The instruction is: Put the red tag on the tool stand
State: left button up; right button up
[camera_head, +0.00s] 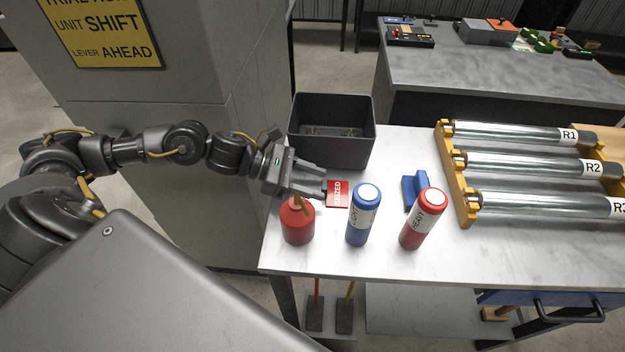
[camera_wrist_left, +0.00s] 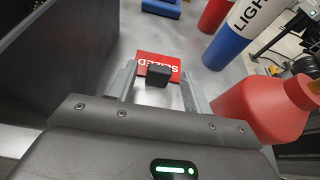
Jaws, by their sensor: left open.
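The red tag (camera_head: 338,193) lettered SEIZED lies on the white table, just beyond my left gripper's fingertips. It also shows in the left wrist view (camera_wrist_left: 160,60), with a small dark block (camera_wrist_left: 158,75) at its near edge. My left gripper (camera_head: 322,187) is open and low over the table. Its two fingers (camera_wrist_left: 158,80) stand either side of the dark block, with a gap on both sides. A blue stand-like block (camera_head: 414,190) sits further right; I cannot tell whether it is the tool stand. My right gripper is not in view.
A red squat bottle (camera_head: 297,224) stands close beside my left gripper. A dark bin (camera_head: 350,160) is behind it. A blue LIGHT cylinder (camera_head: 358,228) and a red HEAVY cylinder (camera_head: 414,232) stand to the right. A yellow rack (camera_head: 457,180) holds metal rollers.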

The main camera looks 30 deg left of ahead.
pick_arm(q)
jog(key=shift+a+r, duration=0.15)
jog(key=shift+r, duration=0.05)
jog(key=v, duration=0.2)
jog(key=b+v, duration=0.1)
jog(key=v, duration=0.3)
jog(key=shift+s+a+f+b, duration=0.1)
jog(key=shift+s+f+b, duration=0.05)
jog(key=shift+f+b, duration=0.2)
jog(key=v, duration=0.3)
jog(key=b+v, duration=0.1)
jog(key=v, duration=0.1)
jog(key=shift+s+a+r, duration=0.1)
jog(key=shift+a+r, duration=0.1)
jog(key=shift+r, duration=0.2)
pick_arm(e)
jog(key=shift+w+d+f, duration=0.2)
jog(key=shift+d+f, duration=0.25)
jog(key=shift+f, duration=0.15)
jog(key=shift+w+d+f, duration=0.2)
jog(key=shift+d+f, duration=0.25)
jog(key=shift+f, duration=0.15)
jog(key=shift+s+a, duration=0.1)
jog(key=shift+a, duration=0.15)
pick_arm(q)
jog(key=shift+d, duration=0.1)
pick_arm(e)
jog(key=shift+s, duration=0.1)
